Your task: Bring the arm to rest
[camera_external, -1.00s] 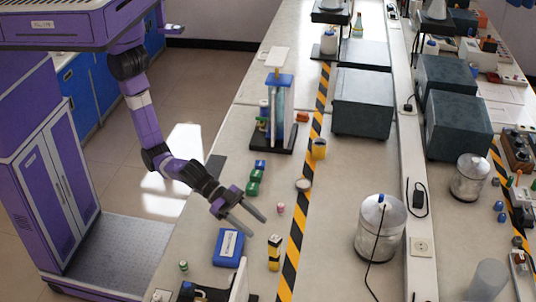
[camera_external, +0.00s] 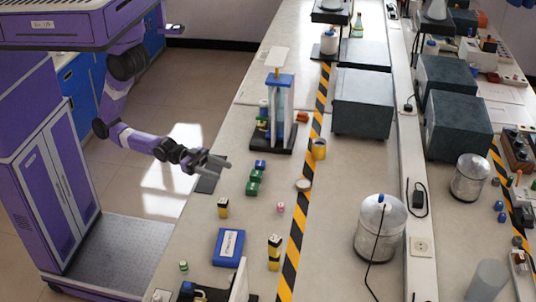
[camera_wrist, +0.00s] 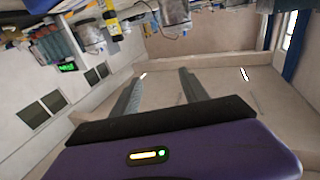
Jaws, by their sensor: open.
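My gripper (camera_external: 217,164) is at the end of my purple arm, over the left edge of the bench (camera_external: 340,200). Its two fingers are apart with nothing between them, and they point to the right. In the wrist view the two fingers (camera_wrist: 158,93) also stand apart and empty, facing the room. My arm is drawn back toward my purple body on the left, clear of the small things on the bench.
Near my gripper are green blocks (camera_external: 253,182), a blue block (camera_external: 260,165) and a dark flat pad (camera_external: 210,178). A blue-topped rack (camera_external: 279,82) stands behind.

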